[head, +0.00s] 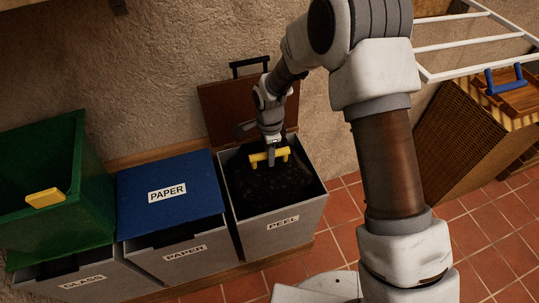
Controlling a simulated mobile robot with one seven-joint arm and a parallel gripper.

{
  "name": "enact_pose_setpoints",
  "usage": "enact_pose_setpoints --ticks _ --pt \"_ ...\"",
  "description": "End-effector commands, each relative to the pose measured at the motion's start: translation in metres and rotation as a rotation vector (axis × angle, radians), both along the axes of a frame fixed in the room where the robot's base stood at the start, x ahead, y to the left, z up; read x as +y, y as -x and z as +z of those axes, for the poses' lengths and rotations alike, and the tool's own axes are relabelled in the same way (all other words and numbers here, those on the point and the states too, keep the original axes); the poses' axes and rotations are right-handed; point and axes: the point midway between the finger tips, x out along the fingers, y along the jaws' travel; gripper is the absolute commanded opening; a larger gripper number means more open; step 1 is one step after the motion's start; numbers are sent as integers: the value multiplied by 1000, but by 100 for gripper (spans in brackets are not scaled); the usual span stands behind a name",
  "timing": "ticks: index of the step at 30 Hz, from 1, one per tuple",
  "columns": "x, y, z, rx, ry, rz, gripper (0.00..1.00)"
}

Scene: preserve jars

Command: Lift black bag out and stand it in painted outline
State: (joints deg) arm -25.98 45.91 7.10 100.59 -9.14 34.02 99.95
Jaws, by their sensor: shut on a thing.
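The black bag (270,184) sits inside the grey bin labelled PEEL (283,224), below its rim. A yellow handle (257,157) stands across the top of the bag. My gripper (270,157) points down into the bin and is shut on the yellow handle. The bin's brown lid (221,115) stands open against the wall behind. The lower part of the bag is hidden by the bin walls. No painted outline shows in this view.
A wicker hamper (445,150) and white rack (470,44) are at right. Some red tiled floor (340,207) is clear.

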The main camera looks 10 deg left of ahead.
Motion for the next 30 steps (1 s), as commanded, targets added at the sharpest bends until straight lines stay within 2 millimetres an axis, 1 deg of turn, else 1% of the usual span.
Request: enact_pose_setpoints --ticks 1,30 --pt "1 -1 5 -3 -1 0 0" --pt "0 -1 44 -3 -1 0 0"
